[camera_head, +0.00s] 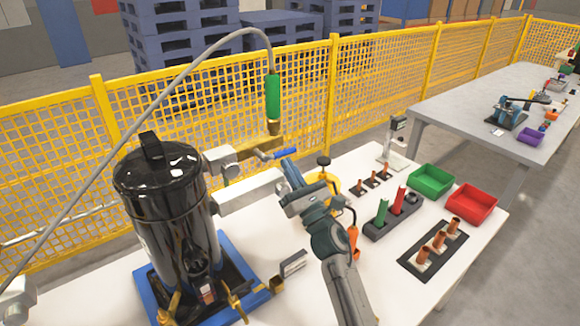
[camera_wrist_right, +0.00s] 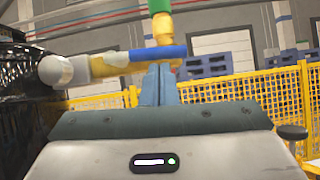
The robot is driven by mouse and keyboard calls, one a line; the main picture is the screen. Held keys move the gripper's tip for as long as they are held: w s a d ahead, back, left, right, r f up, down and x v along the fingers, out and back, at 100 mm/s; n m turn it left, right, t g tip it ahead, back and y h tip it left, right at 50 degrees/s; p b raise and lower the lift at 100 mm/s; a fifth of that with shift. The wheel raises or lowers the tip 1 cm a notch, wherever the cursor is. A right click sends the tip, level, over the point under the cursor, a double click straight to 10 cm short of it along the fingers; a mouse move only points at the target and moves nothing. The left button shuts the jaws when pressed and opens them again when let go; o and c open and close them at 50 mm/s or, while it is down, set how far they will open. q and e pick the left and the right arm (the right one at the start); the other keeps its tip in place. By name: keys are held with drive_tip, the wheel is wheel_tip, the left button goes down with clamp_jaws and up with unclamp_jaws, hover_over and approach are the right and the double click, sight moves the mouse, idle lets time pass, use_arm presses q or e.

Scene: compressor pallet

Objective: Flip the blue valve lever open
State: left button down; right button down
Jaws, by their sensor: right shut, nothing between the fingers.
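The blue valve lever (camera_head: 285,153) sticks out to the right from the brass valve (camera_head: 262,154) beside the black tank. In the right wrist view, the lever (camera_wrist_right: 167,53) runs level across the picture, just beyond my fingertips. My right gripper (camera_head: 289,166) is shut and empty, close below the lever's outer end. Its fingers also show in the right wrist view (camera_wrist_right: 160,72), side by side, pointing up at the lever. I cannot tell whether they touch it. My left gripper is not in view.
The black tank (camera_head: 165,215) stands on a blue base at left. A grey hose with a green grip (camera_head: 272,97) hangs above the valve. Green (camera_head: 430,180) and red (camera_head: 471,203) bins and copper fittings stand to the right. A yellow fence (camera_head: 300,85) runs behind.

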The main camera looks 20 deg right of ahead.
drive_tip(key=shift+d+r+n+g+y, duration=0.15)
drive_tip(key=shift+r+n+y, duration=0.3)
drive_tip(key=shift+n, duration=0.15)
drive_tip(key=shift+d+r+n+g+y, duration=0.15)
drive_tip(key=shift+r+n+y, duration=0.25)
drive_tip(key=shift+n, duration=0.2)
